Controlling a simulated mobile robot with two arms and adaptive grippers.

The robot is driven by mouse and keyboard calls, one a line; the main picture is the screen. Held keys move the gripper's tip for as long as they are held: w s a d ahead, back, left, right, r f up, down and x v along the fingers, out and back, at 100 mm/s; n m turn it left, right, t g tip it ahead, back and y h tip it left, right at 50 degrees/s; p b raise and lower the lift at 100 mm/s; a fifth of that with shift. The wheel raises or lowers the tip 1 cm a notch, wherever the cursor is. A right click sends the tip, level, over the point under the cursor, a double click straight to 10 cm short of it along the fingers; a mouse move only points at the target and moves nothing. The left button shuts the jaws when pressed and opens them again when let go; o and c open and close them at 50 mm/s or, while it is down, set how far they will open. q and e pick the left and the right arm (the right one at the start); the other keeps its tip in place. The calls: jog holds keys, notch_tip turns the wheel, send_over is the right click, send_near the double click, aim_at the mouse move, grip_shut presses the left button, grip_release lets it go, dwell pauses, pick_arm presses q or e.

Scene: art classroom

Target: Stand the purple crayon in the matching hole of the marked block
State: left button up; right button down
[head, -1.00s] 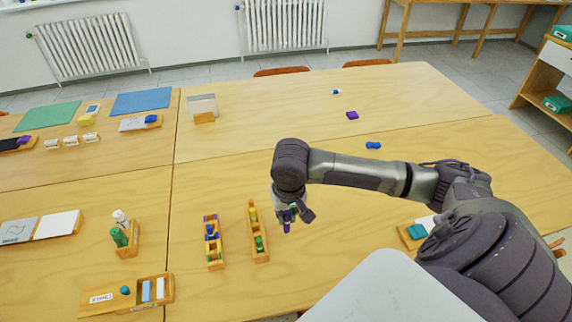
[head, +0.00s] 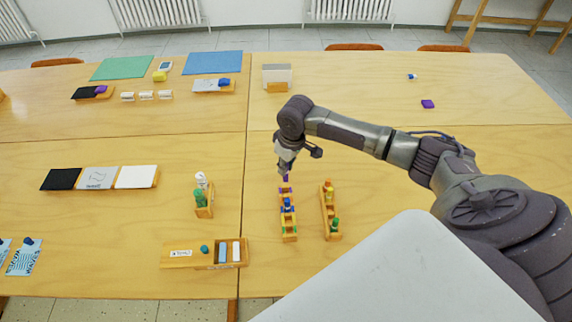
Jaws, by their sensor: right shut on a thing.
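The purple crayon (head: 286,178) is held upright in my right gripper (head: 287,168), which is shut on it. It hangs at the far end of the marked block (head: 289,238), a narrow wooden block with coloured bands. A purple band shows at that far end, just below the crayon tip. I cannot tell whether the tip is above the hole or in it. A blue crayon (head: 288,204) stands in the middle of this block. My left gripper is not in view.
A second wooden block (head: 331,236) with a yellow and a green piece stands close on the right. A holder (head: 205,212) with green and white bottles is at the left. A wooden box (head: 175,262) lies nearer.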

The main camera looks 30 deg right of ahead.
aim_at(286, 180)
jog(key=shift+f+b, duration=0.35)
jog(key=shift+f, duration=0.15)
notch_tip(286, 180, down, 3)
jog(key=b, duration=0.3)
jog(key=shift+r, duration=0.2)
jog(key=shift+f, duration=0.65)
jog(key=shift+p, duration=1)
jog(key=shift+f+p, duration=0.6)
jog(key=shift+f, duration=0.75)
dwell(2.6)
jog(key=c, duration=1)
grip_release()
jog(key=shift+c, duration=0.2)
jog(key=shift+o, duration=0.3)
